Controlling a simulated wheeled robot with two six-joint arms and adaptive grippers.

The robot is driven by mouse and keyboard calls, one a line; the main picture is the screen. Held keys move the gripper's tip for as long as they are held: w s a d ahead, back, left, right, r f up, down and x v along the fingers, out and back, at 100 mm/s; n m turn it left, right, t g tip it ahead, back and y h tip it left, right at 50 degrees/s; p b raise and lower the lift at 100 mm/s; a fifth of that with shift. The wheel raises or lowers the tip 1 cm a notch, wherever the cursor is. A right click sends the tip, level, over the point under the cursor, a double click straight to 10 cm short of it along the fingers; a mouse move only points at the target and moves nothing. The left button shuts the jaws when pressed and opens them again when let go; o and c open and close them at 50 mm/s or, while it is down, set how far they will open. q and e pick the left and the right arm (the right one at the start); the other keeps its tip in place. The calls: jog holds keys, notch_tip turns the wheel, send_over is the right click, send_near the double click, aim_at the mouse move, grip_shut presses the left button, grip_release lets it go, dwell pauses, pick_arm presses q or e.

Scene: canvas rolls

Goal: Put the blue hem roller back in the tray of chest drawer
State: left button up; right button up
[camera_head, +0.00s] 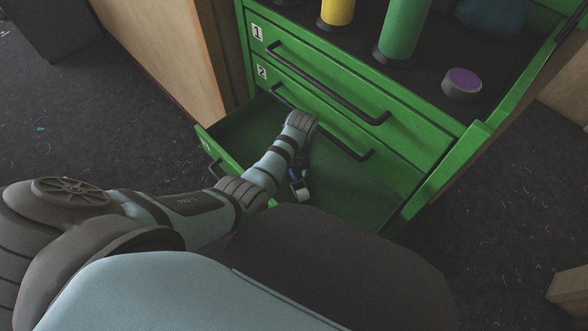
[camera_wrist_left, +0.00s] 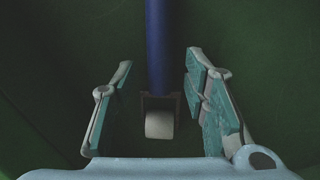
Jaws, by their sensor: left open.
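The blue hem roller shows in the left wrist view with a blue handle (camera_wrist_left: 156,45) and a small pale roller head (camera_wrist_left: 160,124) in a dark fork. In the head view its pale end (camera_head: 301,193) shows low inside the open drawer tray (camera_head: 240,133) of the green chest. My left gripper (camera_wrist_left: 160,88) is open, its two teal-padded fingers on either side of the roller with gaps to both. In the head view my left arm reaches down into the tray and hides most of that gripper. Whether the roller touches the tray floor is unclear. My right gripper is out of view.
Closed drawers with black bar handles (camera_head: 325,85) are above the open tray. The dark chest top holds a yellow cylinder (camera_head: 337,12), a green cylinder (camera_head: 403,30) and a purple-topped roll (camera_head: 462,83). A wooden panel (camera_head: 165,50) stands left of the chest.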

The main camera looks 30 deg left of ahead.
aim_at(297, 176)
pick_arm(q)
notch_tip(297, 176, up, 13)
jog(key=d+p, duration=0.1)
jog(key=p, duration=0.5)
jog(key=shift+p, duration=0.4)
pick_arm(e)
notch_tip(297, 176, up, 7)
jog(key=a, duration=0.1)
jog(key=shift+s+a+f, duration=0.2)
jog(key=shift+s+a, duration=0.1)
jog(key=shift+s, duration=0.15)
pick_arm(q)
jog(key=shift+s+d, duration=0.1)
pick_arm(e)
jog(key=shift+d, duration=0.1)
